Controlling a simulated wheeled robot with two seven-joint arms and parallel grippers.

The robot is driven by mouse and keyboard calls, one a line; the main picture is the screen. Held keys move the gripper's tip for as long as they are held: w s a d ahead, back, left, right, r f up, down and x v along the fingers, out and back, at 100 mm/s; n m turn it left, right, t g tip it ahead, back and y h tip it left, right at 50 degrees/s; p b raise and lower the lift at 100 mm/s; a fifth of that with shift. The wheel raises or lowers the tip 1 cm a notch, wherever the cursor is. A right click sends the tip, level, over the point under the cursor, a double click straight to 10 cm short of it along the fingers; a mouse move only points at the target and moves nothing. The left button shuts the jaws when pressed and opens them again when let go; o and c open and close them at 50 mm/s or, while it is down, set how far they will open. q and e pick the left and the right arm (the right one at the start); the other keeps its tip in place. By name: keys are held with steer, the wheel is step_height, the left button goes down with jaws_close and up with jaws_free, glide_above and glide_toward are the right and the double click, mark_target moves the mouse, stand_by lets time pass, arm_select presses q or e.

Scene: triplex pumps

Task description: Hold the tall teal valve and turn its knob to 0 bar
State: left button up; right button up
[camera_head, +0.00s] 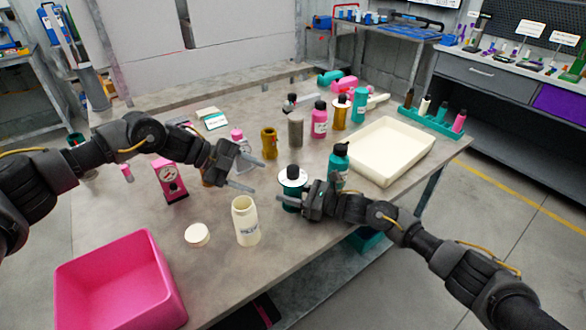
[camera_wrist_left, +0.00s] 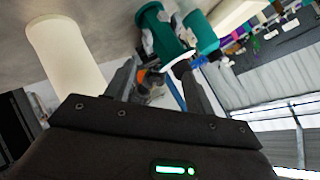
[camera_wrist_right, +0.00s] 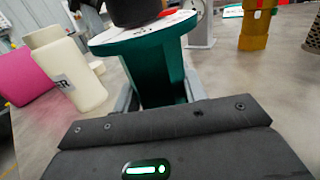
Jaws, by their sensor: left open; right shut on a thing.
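The teal valve (camera_head: 290,201) stands upright near the table's front edge, with a white dial disc (camera_head: 283,178) and a black knob (camera_head: 293,171) on top. My right gripper (camera_head: 303,196) is shut on its teal body from the right, below the disc. In the right wrist view the body (camera_wrist_right: 155,65), the disc (camera_wrist_right: 118,36) and the bottom of the knob (camera_wrist_right: 135,10) fill the top; the bar marks are not readable. My left gripper (camera_head: 256,177) is open and empty, left of the valve and apart from the knob.
A cream bottle (camera_head: 246,222) and a round cream lid (camera_head: 197,235) stand in front, beside a pink bin (camera_head: 118,285). A teal bottle with a black cap (camera_head: 339,162) is close behind the right gripper. A cream tray (camera_head: 412,160) lies at the right. Several bottles stand behind.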

mark_target(289, 167)
arm_select(q)
step_height(289, 167, up, 5)
steer(key=w+n+h, duration=0.1)
steer(key=n+h, duration=0.1)
steer(key=n, duration=0.8)
steer(key=x, duration=1.2)
steer(key=shift+w, duration=0.15)
steer(key=c, duration=1)
